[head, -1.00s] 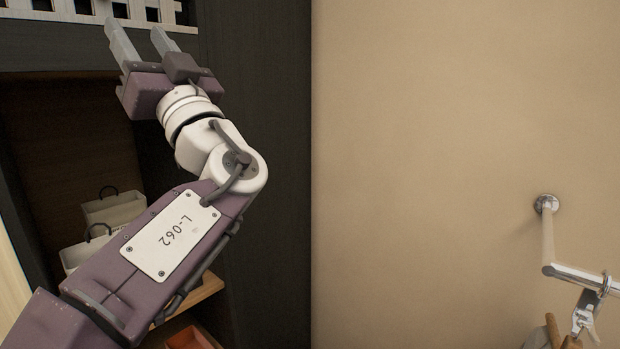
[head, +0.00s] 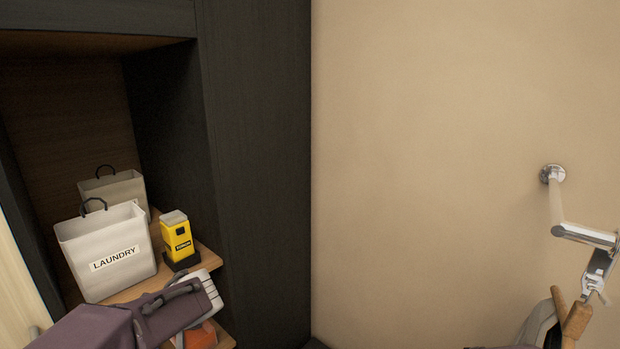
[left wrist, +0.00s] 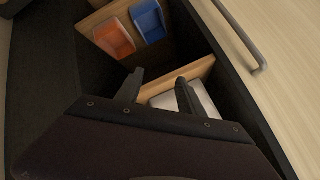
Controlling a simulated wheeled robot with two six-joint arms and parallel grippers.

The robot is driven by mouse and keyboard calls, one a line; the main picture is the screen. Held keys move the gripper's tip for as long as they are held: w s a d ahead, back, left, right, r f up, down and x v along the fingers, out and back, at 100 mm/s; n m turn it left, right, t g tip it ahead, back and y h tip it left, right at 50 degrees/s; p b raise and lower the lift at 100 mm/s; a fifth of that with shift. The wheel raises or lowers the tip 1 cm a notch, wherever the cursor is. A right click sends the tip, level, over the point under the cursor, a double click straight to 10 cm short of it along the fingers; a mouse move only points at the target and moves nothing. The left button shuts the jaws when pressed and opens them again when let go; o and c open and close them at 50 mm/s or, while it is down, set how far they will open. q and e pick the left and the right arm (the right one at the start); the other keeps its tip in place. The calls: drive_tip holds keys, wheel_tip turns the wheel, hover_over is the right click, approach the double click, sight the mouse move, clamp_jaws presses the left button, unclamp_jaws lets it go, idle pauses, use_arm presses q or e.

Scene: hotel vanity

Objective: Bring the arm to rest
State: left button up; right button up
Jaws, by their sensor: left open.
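My left arm (head: 150,316) is now low in the head view, folded across the lower left corner in front of the shelf. Past the fingers are a wooden shelf edge and a pale flat thing that I cannot make out. My right gripper is not in view.
A white laundry bag (head: 107,250), another bag (head: 112,187) behind it and a yellow device (head: 177,238) stand on the shelf. An orange bin (left wrist: 114,37) and a blue bin (left wrist: 150,20) sit lower. A metal rail (head: 585,235) with wooden hangers is at right.

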use_arm(q)
drive_tip(key=s+d+f+m+g+h, duration=0.1)
drive_tip(key=s+d+f+g+h, duration=0.1)
drive_tip(key=s+d+f+h, duration=0.2)
drive_tip(key=s+d+f+m+g+h, duration=0.1)
drive_tip(key=s+d+f+h, duration=0.3)
drive_tip(key=s+d+f, duration=0.5)
wheel_tip(320, 180, down, 5)
drive_tip(key=shift+s+d+m+g, duration=0.35)
drive_tip(key=shift+s+g, duration=0.15)
drive_tip(key=shift+s, duration=0.25)
